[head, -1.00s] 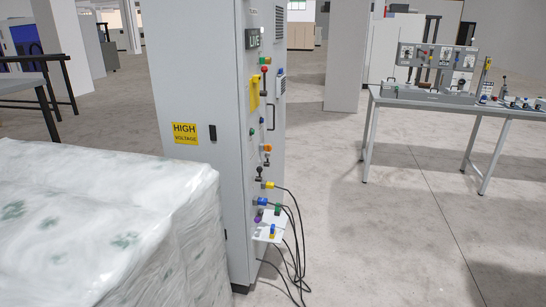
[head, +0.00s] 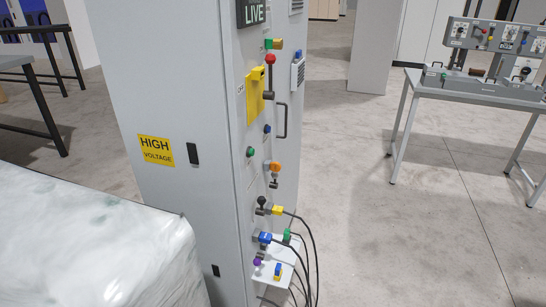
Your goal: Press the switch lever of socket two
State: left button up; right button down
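A tall grey cabinet (head: 160,90) stands in the middle of the head view, its front with the controls seen at a slant. Low on it, a black ball-ended lever (head: 261,203) sits beside a yellow plug (head: 278,210) with a black cable. Below, a blue plug (head: 265,238) sits at a grey socket; any lever there is too small to make out. I cannot read which socket is number two. A small dark lever (head: 274,181) is under an orange knob (head: 274,166). Higher up is a red-ball lever (head: 269,72). Neither gripper is in view.
A wrapped white pallet load (head: 90,240) fills the lower left, close to the cabinet. A small white shelf (head: 286,275) with a blue-and-yellow item juts out low, with hanging black cables (head: 314,262). A grey bench (head: 480,88) stands at right. Floor between is clear.

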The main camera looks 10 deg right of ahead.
aim_at(275, 179)
jog(key=i+l+u, duration=0.1)
jog(key=i+l, duration=0.15)
jog(key=i, duration=0.15)
jog(key=i+l+u, duration=0.15)
jog(key=i+l, duration=0.1)
jog(key=i, duration=0.15)
